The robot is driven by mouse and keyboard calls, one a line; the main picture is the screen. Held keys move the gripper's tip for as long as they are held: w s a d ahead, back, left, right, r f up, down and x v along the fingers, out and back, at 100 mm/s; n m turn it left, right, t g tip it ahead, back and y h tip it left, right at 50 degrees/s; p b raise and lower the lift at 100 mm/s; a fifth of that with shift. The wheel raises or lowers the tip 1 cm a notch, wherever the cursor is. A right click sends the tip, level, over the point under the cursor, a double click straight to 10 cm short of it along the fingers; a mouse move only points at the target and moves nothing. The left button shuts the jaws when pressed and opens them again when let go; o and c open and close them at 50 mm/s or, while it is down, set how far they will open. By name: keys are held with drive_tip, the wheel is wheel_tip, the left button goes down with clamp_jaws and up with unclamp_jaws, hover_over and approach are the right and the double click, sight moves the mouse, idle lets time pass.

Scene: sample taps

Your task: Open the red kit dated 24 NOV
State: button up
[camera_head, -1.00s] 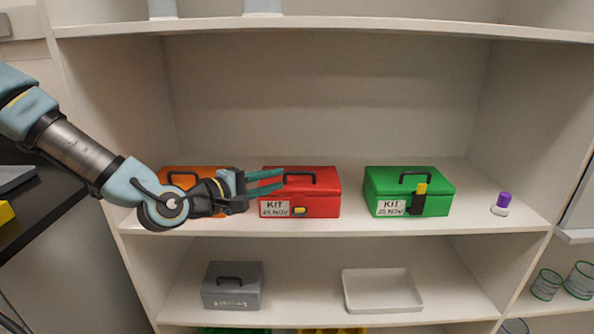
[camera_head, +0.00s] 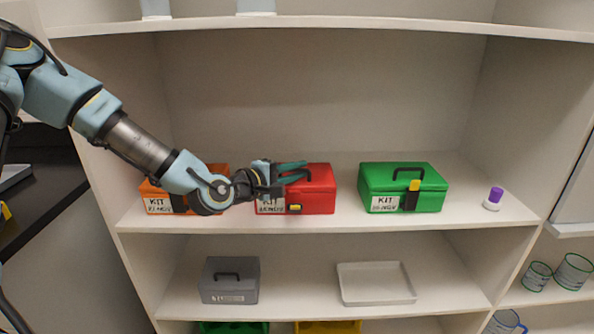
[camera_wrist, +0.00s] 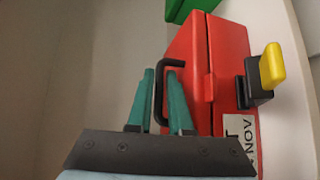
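The red kit (camera_head: 318,190) stands shut on the middle shelf, between an orange and a green kit. Its white label is partly covered by my arm in the head view; the earlier head view reads KIT and what looks like 24 NOV. It has a black handle on its lid (camera_wrist: 178,68) and a black latch with a yellow tab (camera_head: 295,208) on its front; the tab (camera_wrist: 272,66) sticks out in the wrist view. My gripper (camera_head: 303,170) has its teal fingers apart, by the lid's handle. In the wrist view, the fingers (camera_wrist: 162,80) appear near the handle; I cannot tell whether they touch it.
The orange kit (camera_head: 157,199) is partly behind my arm on the left. The green kit (camera_head: 404,187) stands to the right, then a purple-topped item (camera_head: 494,197). A grey box (camera_head: 230,280) and white tray (camera_head: 376,284) are on the shelf below. The upper shelf (camera_head: 330,22) bounds the space above.

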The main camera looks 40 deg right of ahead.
clamp_jaws()
idle(1.1)
